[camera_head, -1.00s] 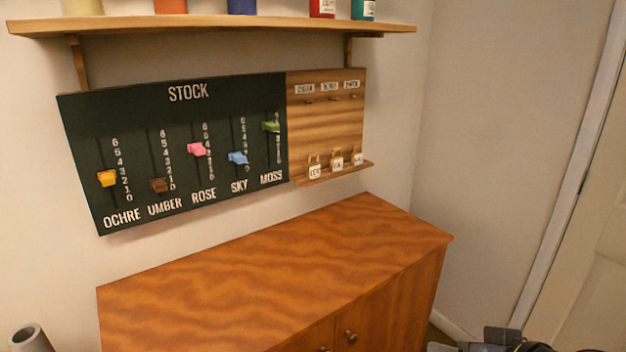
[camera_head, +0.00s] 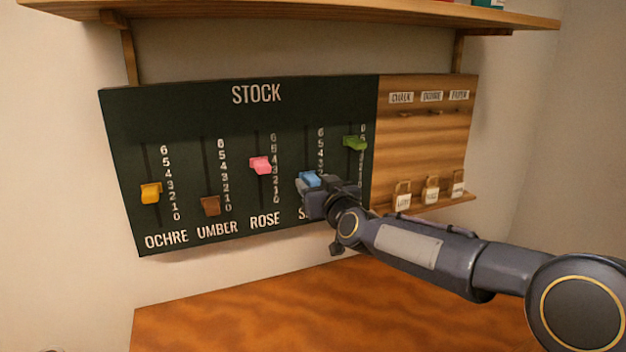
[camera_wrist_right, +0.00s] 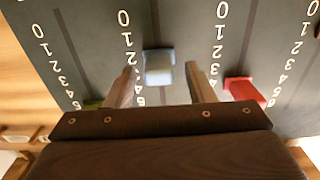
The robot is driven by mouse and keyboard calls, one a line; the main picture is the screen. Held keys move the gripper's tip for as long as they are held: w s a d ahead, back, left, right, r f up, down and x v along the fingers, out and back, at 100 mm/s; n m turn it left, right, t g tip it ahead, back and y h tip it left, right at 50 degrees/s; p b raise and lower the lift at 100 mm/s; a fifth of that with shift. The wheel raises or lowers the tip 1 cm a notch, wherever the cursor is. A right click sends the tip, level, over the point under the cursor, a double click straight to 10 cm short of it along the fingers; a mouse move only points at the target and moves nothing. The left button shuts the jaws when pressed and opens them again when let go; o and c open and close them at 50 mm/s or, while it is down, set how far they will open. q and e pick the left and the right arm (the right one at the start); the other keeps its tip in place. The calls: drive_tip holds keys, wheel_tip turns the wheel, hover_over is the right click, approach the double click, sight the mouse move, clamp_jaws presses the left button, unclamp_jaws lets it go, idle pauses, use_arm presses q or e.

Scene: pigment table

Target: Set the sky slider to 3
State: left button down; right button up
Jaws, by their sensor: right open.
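The sky slider's blue handle (camera_head: 310,177) is on the dark STOCK board (camera_head: 190,105), between the rose and moss sliders. My right gripper (camera_head: 313,188) is at this handle and partly covers it, its lower numbers and most of the SKY label. In the right wrist view, which shows the board upside down, the blue handle (camera_wrist_right: 158,66) lies between the two spread fingertips of my right gripper (camera_wrist_right: 159,70), with a gap on each side. The exact number beside the handle is hard to read. My left gripper is out of view.
The pink rose handle (camera_head: 261,165) is left of my gripper and the green moss handle (camera_head: 355,143) is right of it and higher. Ochre (camera_head: 151,193) and umber (camera_head: 210,206) handles are further left. A wooden shelf (camera_head: 300,12) is above; a cabinet top (camera_head: 230,315) is below.

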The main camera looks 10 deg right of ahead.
drive_tip(key=shift+w+a, duration=0.15)
drive_tip(key=shift+w, duration=0.8)
clamp_jaws()
